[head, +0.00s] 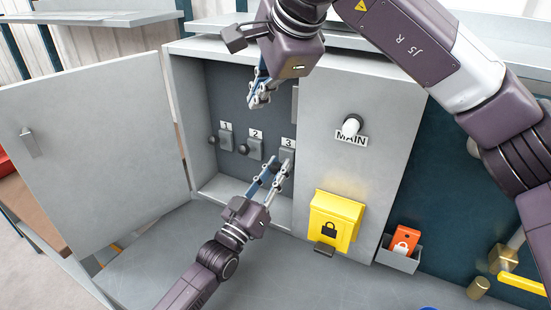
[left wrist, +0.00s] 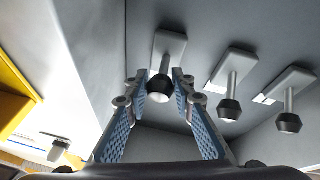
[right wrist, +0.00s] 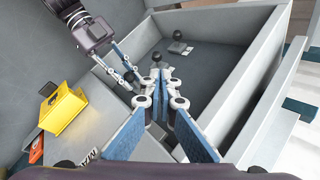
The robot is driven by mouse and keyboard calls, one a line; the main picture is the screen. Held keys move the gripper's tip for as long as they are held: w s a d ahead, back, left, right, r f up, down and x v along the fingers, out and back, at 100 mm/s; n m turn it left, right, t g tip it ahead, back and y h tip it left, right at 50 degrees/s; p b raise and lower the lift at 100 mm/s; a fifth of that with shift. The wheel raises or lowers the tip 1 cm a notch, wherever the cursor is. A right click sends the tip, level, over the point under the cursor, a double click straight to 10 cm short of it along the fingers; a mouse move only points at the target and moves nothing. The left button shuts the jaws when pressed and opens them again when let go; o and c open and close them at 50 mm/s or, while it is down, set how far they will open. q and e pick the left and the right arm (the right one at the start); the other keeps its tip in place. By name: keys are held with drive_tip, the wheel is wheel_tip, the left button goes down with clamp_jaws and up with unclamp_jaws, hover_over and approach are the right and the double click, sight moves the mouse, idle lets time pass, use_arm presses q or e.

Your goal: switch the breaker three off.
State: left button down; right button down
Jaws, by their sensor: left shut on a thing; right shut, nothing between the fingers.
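Breaker three (head: 287,153) is a grey plate under the label 3 inside the open cabinet. Its dark lever knob is mostly hidden by my left gripper (head: 276,173) in the head view. In the left wrist view the knob (left wrist: 160,88) sits between the fingertips, and my left gripper (left wrist: 158,82) is shut on it. Breaker two (head: 255,150) and breaker one (head: 226,141) stand to its left with knobs sticking out, apart from the gripper. My right gripper (head: 259,101) is shut and empty, above the breakers near the cabinet opening; it also shows in the right wrist view (right wrist: 160,80).
The cabinet door (head: 95,150) stands open at the left. Right of the opening are the MAIN switch (head: 350,127), a yellow lock box (head: 335,220) and a grey holder with an orange padlock tag (head: 404,243). The grey surface below is mostly clear.

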use_arm(q)
drive_tip(key=shift+f, duration=0.1)
use_arm(e)
drive_tip(key=w+d+f+n+t+h, duration=0.1)
drive_tip(key=w+f+n+h, duration=0.2)
drive_tip(key=f, duration=0.6)
drive_tip(key=w+d+f+n+t+h, duration=0.1)
drive_tip(key=w+f+n+t+h, duration=0.1)
drive_tip(key=f, duration=0.7)
drive_tip(key=shift+w+d+f+n+h, duration=0.2)
drive_tip(key=shift+w+n+h, duration=0.55)
drive_tip(key=shift+w, duration=0.3)
drive_tip(key=shift+f, duration=0.1)
